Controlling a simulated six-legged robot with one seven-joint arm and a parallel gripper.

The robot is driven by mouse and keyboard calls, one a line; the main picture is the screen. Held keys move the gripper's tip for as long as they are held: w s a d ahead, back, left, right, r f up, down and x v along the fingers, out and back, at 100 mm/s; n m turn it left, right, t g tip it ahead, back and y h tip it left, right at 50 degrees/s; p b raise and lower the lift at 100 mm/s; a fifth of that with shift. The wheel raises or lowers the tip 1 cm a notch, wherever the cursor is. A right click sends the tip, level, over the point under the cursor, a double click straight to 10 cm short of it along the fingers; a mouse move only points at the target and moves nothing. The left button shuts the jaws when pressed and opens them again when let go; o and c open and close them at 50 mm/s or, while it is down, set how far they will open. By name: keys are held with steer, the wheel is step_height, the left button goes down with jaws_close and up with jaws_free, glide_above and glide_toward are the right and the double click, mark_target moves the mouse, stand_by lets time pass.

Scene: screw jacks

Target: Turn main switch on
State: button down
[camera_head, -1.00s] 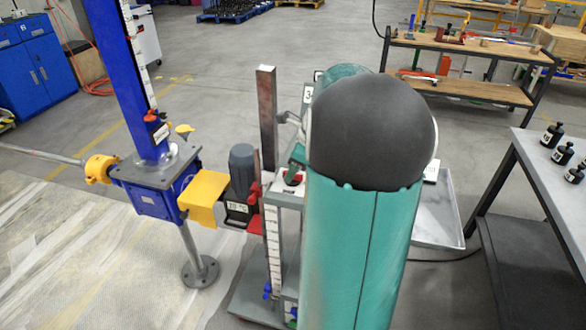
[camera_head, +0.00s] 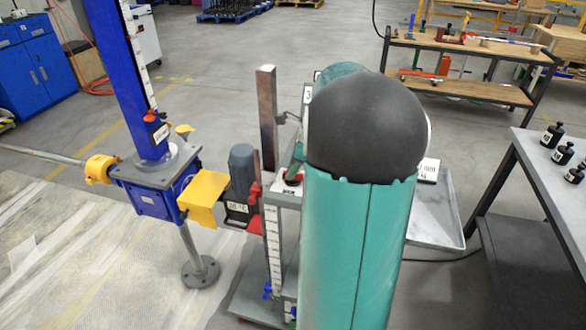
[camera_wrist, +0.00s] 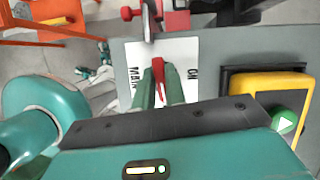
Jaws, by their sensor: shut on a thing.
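The main switch shows as a red handle (camera_wrist: 159,78) in the wrist view, in front of a white label with black lettering on a grey panel (camera_wrist: 215,60). My gripper (camera_wrist: 160,88) has its two green fingers closed on either side of the red handle. In the head view my teal arm covers most of this area. Only a bit of red (camera_head: 292,180) shows beside a green part of my gripper (camera_head: 296,162), above the grey stand.
A yellow box (camera_wrist: 268,82) with a green button (camera_wrist: 285,121) sits right of the switch in the wrist view. A blue screw jack (camera_head: 150,190) with a motor (camera_head: 241,170) stands left. A table with black weights (camera_head: 553,136) stands right.

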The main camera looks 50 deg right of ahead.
steer(key=n+g+y, duration=0.1)
steer(key=n, duration=0.3)
steer(key=n+g, duration=0.1)
steer(key=n, duration=0.1)
steer(key=n+y, duration=0.1)
steer(key=n, duration=0.2)
steer(key=shift+g, duration=0.4)
steer(key=n+g, duration=0.1)
steer(key=n, duration=0.3)
steer(key=shift+g, duration=0.4)
steer(key=shift+n+g+h, duration=0.3)
steer(key=shift+n+g, duration=0.2)
steer(key=shift+n, duration=1.2)
steer(key=c, duration=1.4)
jaws_free()
steer(key=shift+c, duration=0.2)
